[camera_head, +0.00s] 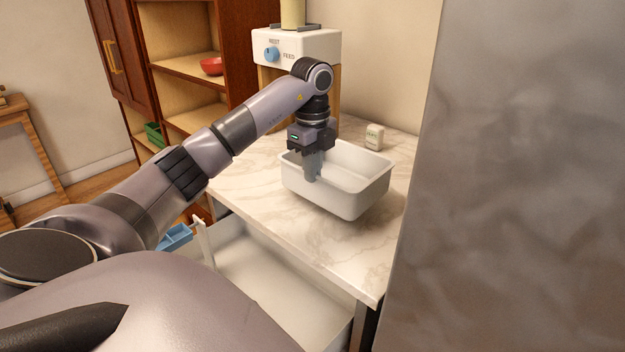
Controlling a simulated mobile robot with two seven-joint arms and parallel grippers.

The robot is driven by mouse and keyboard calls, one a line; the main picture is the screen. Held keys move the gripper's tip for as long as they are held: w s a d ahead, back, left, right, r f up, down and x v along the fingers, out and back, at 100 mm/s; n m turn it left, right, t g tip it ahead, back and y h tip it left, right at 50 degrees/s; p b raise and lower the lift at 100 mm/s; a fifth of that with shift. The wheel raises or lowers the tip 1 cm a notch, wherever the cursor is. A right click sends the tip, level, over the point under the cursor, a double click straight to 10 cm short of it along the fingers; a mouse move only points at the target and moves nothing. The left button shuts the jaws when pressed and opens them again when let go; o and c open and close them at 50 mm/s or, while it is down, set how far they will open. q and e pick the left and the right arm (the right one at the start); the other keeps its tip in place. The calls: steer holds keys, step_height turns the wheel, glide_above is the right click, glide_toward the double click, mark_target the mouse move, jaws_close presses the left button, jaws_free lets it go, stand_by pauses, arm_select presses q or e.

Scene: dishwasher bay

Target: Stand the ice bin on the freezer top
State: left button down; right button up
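The ice bin, a white open rectangular tub (352,200), is over the pale marble top (270,205); I take this top to be the freezer top. The bin looks upright and empty where I can see inside. Whether its base touches the marble is hard to tell. My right gripper is not in view.
A white machine with a blue knob (271,54) stands behind the bin. A small pale box (374,137) is near the wall. A large grey surface (520,180) blocks the right side. An open white compartment (275,280) lies below the marble's front edge. Marble in front is clear.

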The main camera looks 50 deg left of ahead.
mark_target(312, 201)
arm_select(q)
steer(key=shift+f, duration=1.7)
steer(key=shift+f, duration=0.1)
steer(key=c, duration=1.3)
jaws_free()
steer(key=shift+c, duration=0.2)
step_height(312, 201, up, 12)
steer(key=shift+r, duration=0.1)
